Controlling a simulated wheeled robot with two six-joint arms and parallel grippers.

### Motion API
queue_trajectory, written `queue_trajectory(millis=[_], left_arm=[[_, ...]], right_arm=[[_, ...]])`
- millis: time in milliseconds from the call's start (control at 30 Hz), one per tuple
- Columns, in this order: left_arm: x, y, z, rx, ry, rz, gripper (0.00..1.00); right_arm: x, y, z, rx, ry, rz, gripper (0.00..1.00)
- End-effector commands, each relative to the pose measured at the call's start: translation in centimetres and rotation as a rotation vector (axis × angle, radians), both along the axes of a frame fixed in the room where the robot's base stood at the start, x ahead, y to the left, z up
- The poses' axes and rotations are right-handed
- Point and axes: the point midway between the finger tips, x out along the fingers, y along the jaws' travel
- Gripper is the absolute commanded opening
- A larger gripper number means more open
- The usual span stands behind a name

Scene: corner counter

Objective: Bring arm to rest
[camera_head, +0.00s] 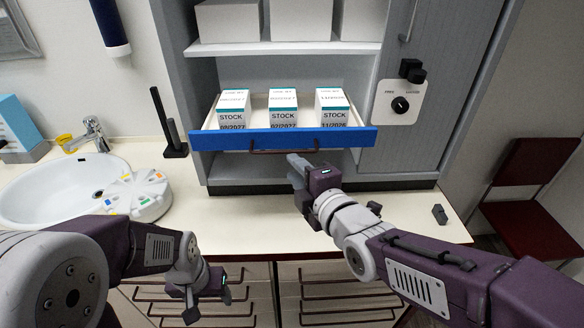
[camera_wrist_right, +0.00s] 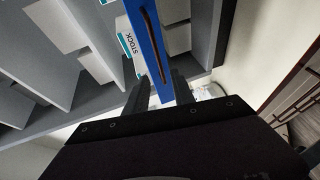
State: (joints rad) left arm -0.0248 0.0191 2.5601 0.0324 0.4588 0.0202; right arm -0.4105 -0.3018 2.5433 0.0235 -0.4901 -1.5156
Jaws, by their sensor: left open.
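My right gripper (camera_head: 296,166) is just below and in front of the blue-fronted drawer (camera_head: 225,141), near the right end of its dark bar handle (camera_head: 270,151). In the right wrist view its two fingers (camera_wrist_right: 160,88) stand apart, with the blue drawer front (camera_wrist_right: 150,45) showing beyond and between them; I cannot tell whether they touch it. My left gripper (camera_head: 208,300) hangs low in front of the counter's lower drawers, open and empty. The drawer is pulled out and holds three white STOCK boxes (camera_head: 283,108).
A round white pill organiser (camera_head: 150,203) is beside the sink (camera_head: 35,190). A black stand (camera_head: 174,150) is near the cabinet. A small dark object (camera_head: 439,214) lies on the right of the counter (camera_head: 235,222). A knob panel (camera_head: 399,103) is on the cabinet.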

Motion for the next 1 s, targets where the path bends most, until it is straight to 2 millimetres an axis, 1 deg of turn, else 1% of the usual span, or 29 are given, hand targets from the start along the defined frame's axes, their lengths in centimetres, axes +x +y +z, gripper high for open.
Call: queue_trajectory(millis=[200, 267, 333, 367, 400, 467, 500, 567, 600, 633, 700, 800, 833, 900, 1000], left_arm=[[0.0, 0.0, 0.0, 0.000, 0.000, 0.000, 0.63], [0.0, 0.0, 0.0, 0.000, 0.000, 0.000, 0.63], [0.0, 0.0, 0.0, 0.000, 0.000, 0.000, 0.63], [0.0, 0.0, 0.0, 0.000, 0.000, 0.000, 0.63], [0.0, 0.0, 0.0, 0.000, 0.000, 0.000, 0.63], [0.0, 0.0, 0.0, 0.000, 0.000, 0.000, 0.63], [0.0, 0.0, 0.0, 0.000, 0.000, 0.000, 0.63], [0.0, 0.0, 0.0, 0.000, 0.000, 0.000, 0.63], [0.0, 0.0, 0.0, 0.000, 0.000, 0.000, 0.63], [0.0, 0.0, 0.0, 0.000, 0.000, 0.000, 0.63], [0.0, 0.0, 0.0, 0.000, 0.000, 0.000, 0.63], [0.0, 0.0, 0.0, 0.000, 0.000, 0.000, 0.63], [0.0, 0.0, 0.0, 0.000, 0.000, 0.000, 0.63], [0.0, 0.0, 0.0, 0.000, 0.000, 0.000, 0.63], [0.0, 0.0, 0.0, 0.000, 0.000, 0.000, 0.63]], right_arm=[[0.0, -0.1, 0.0, 0.001, 0.000, -0.002, 0.30], [0.4, -0.9, -0.2, -0.002, 0.006, -0.024, 0.30], [1.7, -3.2, -2.0, -0.017, 0.046, -0.089, 0.30], [2.4, -4.7, -3.3, -0.027, 0.077, -0.127, 0.30], [2.9, -6.7, -5.7, -0.039, 0.149, -0.180, 0.30], [2.5, -9.6, -10.4, 0.020, 0.334, -0.284, 0.30], [1.6, -11.3, -13.7, 0.097, 0.481, -0.372, 0.30], [-1.0, -13.5, -18.3, 0.249, 0.711, -0.539, 0.30], [-3.2, -14.5, -21.0, 0.362, 0.862, -0.673, 0.30], [-5.0, -14.9, -22.6, 0.446, 0.961, -0.776, 0.30], [-8.8, -15.2, -24.8, 0.606, 1.134, -1.002, 0.30], [-12.5, -15.0, -25.8, 0.770, 1.258, -1.265, 0.30], [-13.2, -15.0, -26.0, 0.807, 1.276, -1.327, 0.30], [-14.3, -15.0, -26.1, 0.870, 1.294, -1.430, 0.30], [-14.6, -15.0, -26.1, 0.921, 1.290, -1.489, 0.30]])
